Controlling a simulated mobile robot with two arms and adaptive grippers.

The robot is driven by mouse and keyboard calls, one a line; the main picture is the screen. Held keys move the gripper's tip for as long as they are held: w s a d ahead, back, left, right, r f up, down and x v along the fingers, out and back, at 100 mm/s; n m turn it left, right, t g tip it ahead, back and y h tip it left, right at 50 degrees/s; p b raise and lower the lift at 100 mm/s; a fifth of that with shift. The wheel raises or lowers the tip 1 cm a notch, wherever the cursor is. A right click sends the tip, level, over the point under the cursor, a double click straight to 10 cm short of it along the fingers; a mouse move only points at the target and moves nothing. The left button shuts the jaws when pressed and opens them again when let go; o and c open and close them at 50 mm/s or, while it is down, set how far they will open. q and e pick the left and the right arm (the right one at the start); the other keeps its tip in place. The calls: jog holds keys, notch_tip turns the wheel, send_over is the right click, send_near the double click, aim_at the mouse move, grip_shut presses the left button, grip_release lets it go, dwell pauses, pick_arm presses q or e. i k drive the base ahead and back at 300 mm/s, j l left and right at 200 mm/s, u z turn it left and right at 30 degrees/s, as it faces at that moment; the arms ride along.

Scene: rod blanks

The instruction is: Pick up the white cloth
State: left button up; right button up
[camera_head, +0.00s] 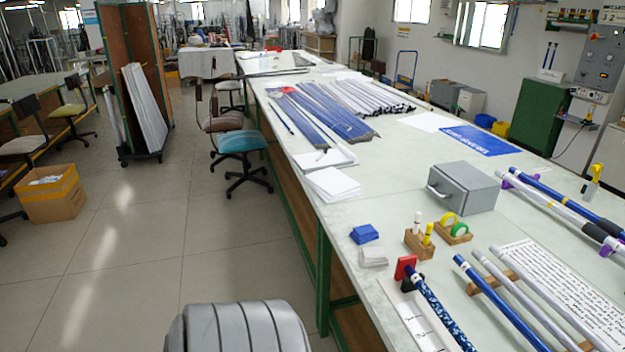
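The white cloth (373,257) is a small folded, pale grey-white pad lying flat on the long work table (310,215), near its left edge. A folded blue cloth (364,234) lies just behind it, and the two look close together. Neither of my grippers shows in the head view, so nothing is seen touching the white cloth. It is not covered by anything.
Right of the cloth stands a wooden holder (420,243) with markers. A red block (404,267) and several rods, including a blue one (495,300), lie in front. A grey metal box (462,188) stands behind. White sheets (331,185) lie farther left.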

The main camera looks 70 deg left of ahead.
aim_at(369, 257)
jog(key=u, duration=1.8)
